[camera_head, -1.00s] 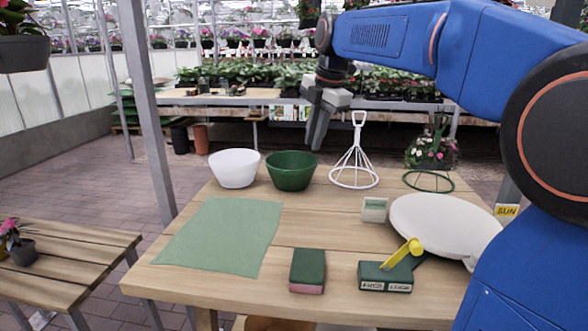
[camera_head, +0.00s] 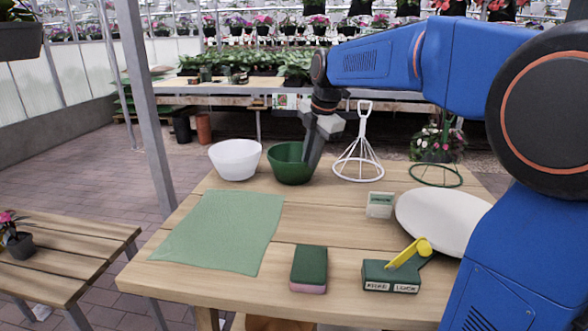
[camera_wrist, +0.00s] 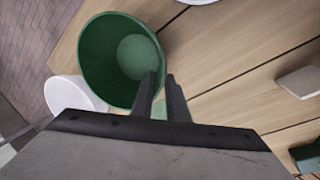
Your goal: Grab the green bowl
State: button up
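The green bowl (camera_head: 285,166) stands upright at the back of the wooden table, right of a white bowl (camera_head: 235,160). My gripper (camera_head: 310,166) is lowered at the bowl's right side and covers part of its rim. In the wrist view my gripper (camera_wrist: 162,75) is open, with a gap between its two fingers. One finger overlaps the inside of the green bowl (camera_wrist: 100,50), and the other shows just outside its rim. Whether either finger touches the wall, I cannot tell. The white bowl (camera_wrist: 75,93) is partly hidden behind my gripper.
A white wire stand (camera_head: 358,160) is close right of my gripper, with a green wire stand (camera_head: 436,178) beyond.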

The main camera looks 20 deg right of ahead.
aim_at(305, 182)
jog(key=shift+d+x, duration=0.2)
jog(key=shift+x, duration=3.35)
jog(key=shift+c, duration=0.6)
grip_shut()
